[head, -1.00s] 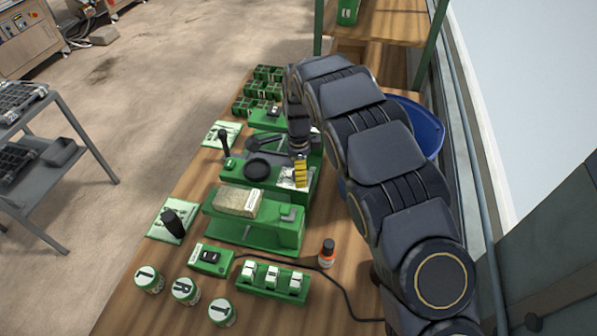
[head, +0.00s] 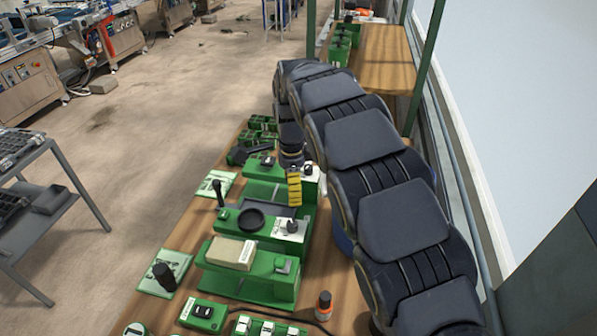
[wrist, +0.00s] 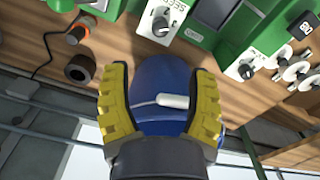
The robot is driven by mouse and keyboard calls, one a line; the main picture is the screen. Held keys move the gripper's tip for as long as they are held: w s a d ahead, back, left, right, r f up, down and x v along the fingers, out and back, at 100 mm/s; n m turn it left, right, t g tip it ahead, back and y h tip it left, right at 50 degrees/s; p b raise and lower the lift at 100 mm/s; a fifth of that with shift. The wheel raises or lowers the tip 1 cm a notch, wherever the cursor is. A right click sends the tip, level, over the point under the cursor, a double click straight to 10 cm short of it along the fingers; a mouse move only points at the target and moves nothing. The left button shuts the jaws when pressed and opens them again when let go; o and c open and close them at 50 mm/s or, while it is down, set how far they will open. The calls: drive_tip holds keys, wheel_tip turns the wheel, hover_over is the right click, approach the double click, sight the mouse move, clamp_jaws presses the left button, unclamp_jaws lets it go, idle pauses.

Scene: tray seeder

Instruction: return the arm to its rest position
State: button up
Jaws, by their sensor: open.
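My gripper (head: 294,188) hangs over the bench beside the green seeder stations in the head view, with one yellow finger pad showing. In the wrist view my gripper (wrist: 161,72) is open, its two yellow fingers wide apart. Nothing is clasped between them. A blue bin (wrist: 150,75) lies beyond the fingers, and a small white piece (wrist: 173,101) shows against it; I cannot tell its exact height. My dark arm runs from the lower right of the head view up to the bench's far part and hides much of the bin.
Green stations stand along the wooden bench, one with a tan block (head: 230,252), one with a round black dish (head: 250,219). A wooden shelf (head: 385,60) with green posts stands behind.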

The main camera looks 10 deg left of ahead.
drive_tip(key=s+d+r+n, duration=0.2)
drive_tip(key=s+d+r, duration=0.25)
drive_tip(key=d, duration=0.25)
drive_tip(key=s+d+r+n, duration=0.35)
drive_tip(key=s+d, duration=0.25)
drive_tip(key=d, duration=0.2)
drive_tip(key=s+d+n+g, duration=0.1)
drive_tip(key=s+d+n, duration=0.2)
drive_tip(key=s, duration=0.8)
drive_tip(key=s+d+n, duration=0.3)
drive_tip(key=s+n, duration=0.2)
drive_tip(key=s, duration=0.7)
drive_tip(key=shift+d+f+g, duration=0.2)
drive_tip(key=shift+d+g, duration=0.2)
drive_tip(key=shift+n, duration=0.25)
